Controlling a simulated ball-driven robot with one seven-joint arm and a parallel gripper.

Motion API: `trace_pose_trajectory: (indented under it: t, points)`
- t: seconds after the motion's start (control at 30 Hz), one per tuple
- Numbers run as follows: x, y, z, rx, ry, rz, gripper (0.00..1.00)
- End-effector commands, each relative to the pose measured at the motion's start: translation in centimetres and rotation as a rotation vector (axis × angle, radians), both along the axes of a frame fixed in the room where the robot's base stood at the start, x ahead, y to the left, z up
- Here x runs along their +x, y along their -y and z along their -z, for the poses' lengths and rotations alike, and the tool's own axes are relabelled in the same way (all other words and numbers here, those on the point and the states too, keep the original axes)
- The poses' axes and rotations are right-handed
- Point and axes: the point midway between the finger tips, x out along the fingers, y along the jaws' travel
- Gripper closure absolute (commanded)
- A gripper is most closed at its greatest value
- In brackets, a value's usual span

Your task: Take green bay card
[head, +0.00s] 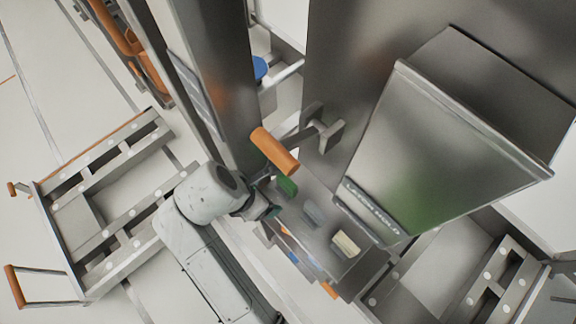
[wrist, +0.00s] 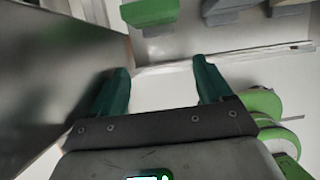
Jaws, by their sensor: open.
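The green bay card (head: 286,186) is a small green block at the left end of a row on a grey metal shelf (head: 325,251). In the wrist view a green block (wrist: 150,12), seemingly the same card, shows at the top edge, cut off by the frame. My gripper (wrist: 160,72) is open, its two dark green fingers apart with nothing between them. The green block lies beyond the fingertips, apart from them. In the head view my gripper (head: 272,200) is close beside the card, and its fingers are partly hidden.
A grey block (head: 312,213) and a cream block (head: 346,244) share the shelf. An orange handle (head: 275,152) hangs just above the card. A large metal bin (head: 450,140) stands at right. A wheeled frame (head: 88,212) lies left. Rounded green parts (wrist: 262,105) sit right of my gripper.

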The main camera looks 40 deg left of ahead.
Motion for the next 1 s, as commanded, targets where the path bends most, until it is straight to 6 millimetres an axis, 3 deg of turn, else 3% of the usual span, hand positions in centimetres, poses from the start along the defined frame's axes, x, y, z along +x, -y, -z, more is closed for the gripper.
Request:
trace_pose_trajectory:
  t: [0.2, 0.5, 0.8, 1.0]
  points:
    - [3.5, 0.3, -0.1, 0.001, 0.000, 0.002, 0.21]
    - [5.8, 0.4, -0.1, 0.001, 0.000, 0.003, 0.21]
    - [7.4, 0.6, 4.0, -0.002, -0.001, 0.001, 0.21]
    - [7.7, 0.6, 4.7, 0.000, -0.001, 0.000, 0.21]
